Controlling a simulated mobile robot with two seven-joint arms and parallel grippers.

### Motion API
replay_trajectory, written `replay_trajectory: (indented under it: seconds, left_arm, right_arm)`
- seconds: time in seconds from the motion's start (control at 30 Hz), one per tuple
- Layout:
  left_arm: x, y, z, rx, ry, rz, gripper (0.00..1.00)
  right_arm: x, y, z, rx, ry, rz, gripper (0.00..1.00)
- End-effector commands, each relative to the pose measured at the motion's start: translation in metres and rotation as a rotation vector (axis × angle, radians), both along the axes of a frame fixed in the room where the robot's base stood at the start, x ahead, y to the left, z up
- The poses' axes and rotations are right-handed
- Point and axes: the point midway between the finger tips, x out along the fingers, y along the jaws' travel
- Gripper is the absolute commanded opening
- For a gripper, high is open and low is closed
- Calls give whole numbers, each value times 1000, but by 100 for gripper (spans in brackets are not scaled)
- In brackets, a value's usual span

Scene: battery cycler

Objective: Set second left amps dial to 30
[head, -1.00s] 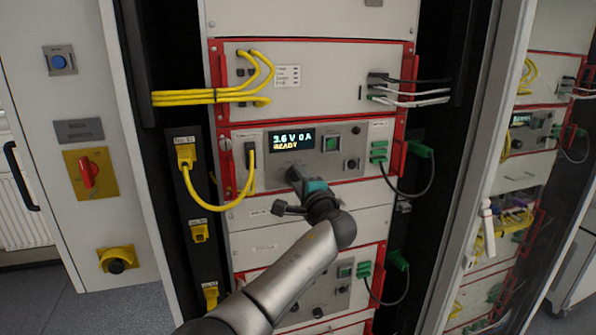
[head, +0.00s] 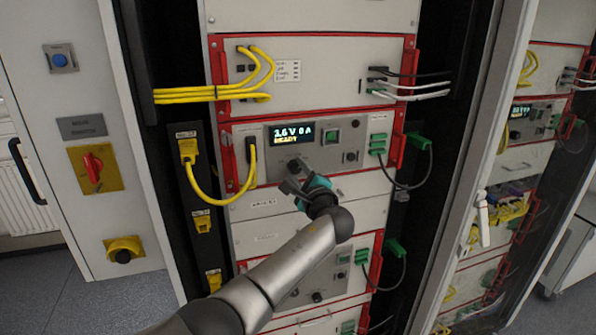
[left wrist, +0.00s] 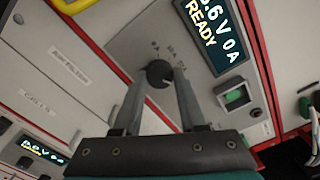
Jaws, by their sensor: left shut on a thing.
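The dark round amps dial (left wrist: 158,73) sits on the grey panel of the upper cycler unit, just beside its display. In the left wrist view my left gripper (left wrist: 160,82) has its two fingers on either side of the dial, shut on it. In the head view the left gripper (head: 293,178) is at the panel below the display and partly covers the dial. The display (head: 291,132) reads 3.6 V 0 A, READY. It also shows in the left wrist view (left wrist: 212,30). My right gripper is not in view.
A green square button (head: 330,136) is right of the display. A yellow cable (head: 222,205) loops at the left and green plugs (head: 378,144) stand at the right. A similar unit (head: 318,280) is below, behind my arm. A red switch (head: 92,168) is on the left wall.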

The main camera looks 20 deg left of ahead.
Motion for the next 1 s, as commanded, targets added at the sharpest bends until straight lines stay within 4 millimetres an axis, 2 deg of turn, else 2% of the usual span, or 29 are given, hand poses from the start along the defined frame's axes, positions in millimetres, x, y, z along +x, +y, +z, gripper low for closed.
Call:
replay_trajectory:
  seconds: [0.27,0.3,0.53,0.83,1.0]
  left_arm:
    - [0,0,-1,4,3,0,0]
    - [0,0,-1,4,3,0,44]
    - [0,0,0,2,2,0,70]
    - [-1,-1,0,1,1,0,71]
    - [-9,-7,-1,1,1,-2,71]
  right_arm:
    - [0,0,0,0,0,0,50]
    - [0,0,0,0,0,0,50]
    - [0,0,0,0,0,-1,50]
    - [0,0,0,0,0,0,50]
    - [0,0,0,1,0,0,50]
